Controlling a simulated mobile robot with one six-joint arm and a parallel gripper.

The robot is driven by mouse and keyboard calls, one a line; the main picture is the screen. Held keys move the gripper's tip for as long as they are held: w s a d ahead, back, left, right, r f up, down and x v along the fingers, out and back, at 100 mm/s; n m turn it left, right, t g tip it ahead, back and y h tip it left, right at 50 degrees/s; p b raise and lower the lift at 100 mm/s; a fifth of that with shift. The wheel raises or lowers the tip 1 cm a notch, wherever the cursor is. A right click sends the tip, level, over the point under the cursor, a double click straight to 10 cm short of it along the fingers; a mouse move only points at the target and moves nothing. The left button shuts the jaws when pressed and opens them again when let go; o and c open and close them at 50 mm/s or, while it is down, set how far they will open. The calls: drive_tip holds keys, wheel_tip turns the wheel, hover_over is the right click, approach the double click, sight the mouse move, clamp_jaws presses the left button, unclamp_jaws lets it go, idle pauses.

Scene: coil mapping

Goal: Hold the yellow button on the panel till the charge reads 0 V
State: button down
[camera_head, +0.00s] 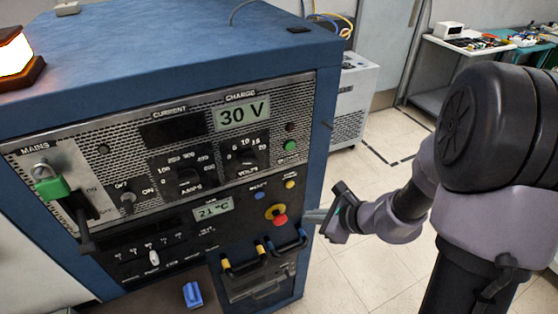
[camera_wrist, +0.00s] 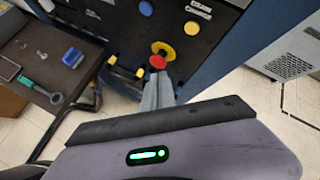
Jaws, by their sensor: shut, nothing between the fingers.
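The yellow button (camera_head: 290,184) is a small round button on the right of the front panel. In the wrist view the yellow button (camera_wrist: 192,28) sits beside a label reading CHARGE. The charge display (camera_head: 242,114) reads 30 V. My gripper (camera_head: 309,215) is shut and empty, just right of the panel edge in the head view. In the wrist view my gripper's fingers (camera_wrist: 158,82) point toward the panel, just below the red knob, with the yellow button above and to the right. I see no contact with the button.
A red knob on a yellow collar (camera_head: 277,214) and a blue button (camera_head: 260,196) are close to the yellow button. Handles (camera_head: 288,243) jut out below. A tray with a blue item (camera_wrist: 72,57) stands left.

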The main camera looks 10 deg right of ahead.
sight(290, 184)
drive_tip(key=shift+w+d+f+m, duration=0.15)
drive_tip(key=shift+d+m, duration=0.15)
drive_tip(key=shift+d, duration=0.15)
drive_tip(key=w+a+p, duration=0.2)
drive_tip(key=w+a, duration=0.1)
drive_tip(key=w, duration=0.5)
drive_tip(key=shift+w, duration=0.15)
idle(1.9)
drive_tip(key=shift+w, duration=0.4)
drive_tip(key=shift+w+a, duration=0.15)
drive_tip(key=shift+w, duration=0.2)
idle(4.0)
